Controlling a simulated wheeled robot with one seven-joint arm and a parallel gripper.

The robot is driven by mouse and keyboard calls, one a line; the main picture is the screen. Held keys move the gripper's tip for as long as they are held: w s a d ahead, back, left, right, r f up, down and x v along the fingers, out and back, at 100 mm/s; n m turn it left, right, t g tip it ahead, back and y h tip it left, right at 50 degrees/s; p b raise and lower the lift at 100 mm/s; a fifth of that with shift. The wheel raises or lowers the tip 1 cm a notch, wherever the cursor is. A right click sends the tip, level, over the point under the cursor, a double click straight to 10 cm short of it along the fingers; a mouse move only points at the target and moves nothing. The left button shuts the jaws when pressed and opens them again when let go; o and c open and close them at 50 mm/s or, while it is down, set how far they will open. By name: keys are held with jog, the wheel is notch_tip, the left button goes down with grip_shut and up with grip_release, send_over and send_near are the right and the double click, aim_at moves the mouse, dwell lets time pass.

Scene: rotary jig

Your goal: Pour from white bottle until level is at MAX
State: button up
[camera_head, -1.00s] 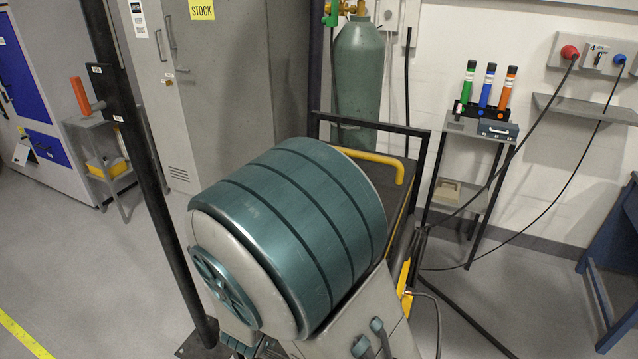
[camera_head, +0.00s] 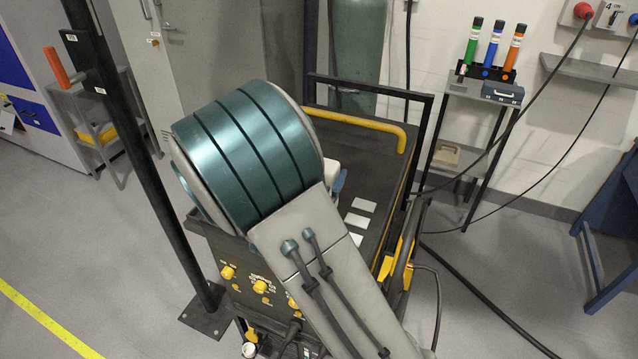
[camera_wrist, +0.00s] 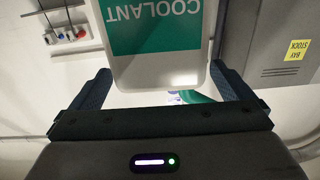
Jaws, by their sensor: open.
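A white bottle (camera_wrist: 160,72) with a green COOLANT label fills the upper middle of the wrist view. Its lettering and a wall sign both appear upside down there. My gripper (camera_wrist: 162,88) is open, with one finger on each side of the bottle. A gap shows at the left finger; the right finger is close to the bottle, and I cannot tell if it touches. In the head view my arm hides most of the gripper, and a small white part (camera_head: 333,171) shows beside it, perhaps the bottle. No MAX mark or liquid level can be made out.
A dark cart (camera_head: 330,131) with a yellow handle and yellow knobs stands under my arm, with pale cards (camera_head: 362,205) on its top. A black post (camera_head: 140,150) rises at left. A small stand (camera_head: 455,85) with coloured tubes stands at right, near hanging cables.

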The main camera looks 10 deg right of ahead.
jog(key=p+x, duration=0.1)
jog(key=x, duration=0.3)
jog(key=shift+w+d+r, duration=0.1)
jog(key=shift+w+d, duration=0.05)
jog(key=c, duration=1.7)
jog(key=shift+c, duration=1.3)
jog(key=shift+r, duration=0.2)
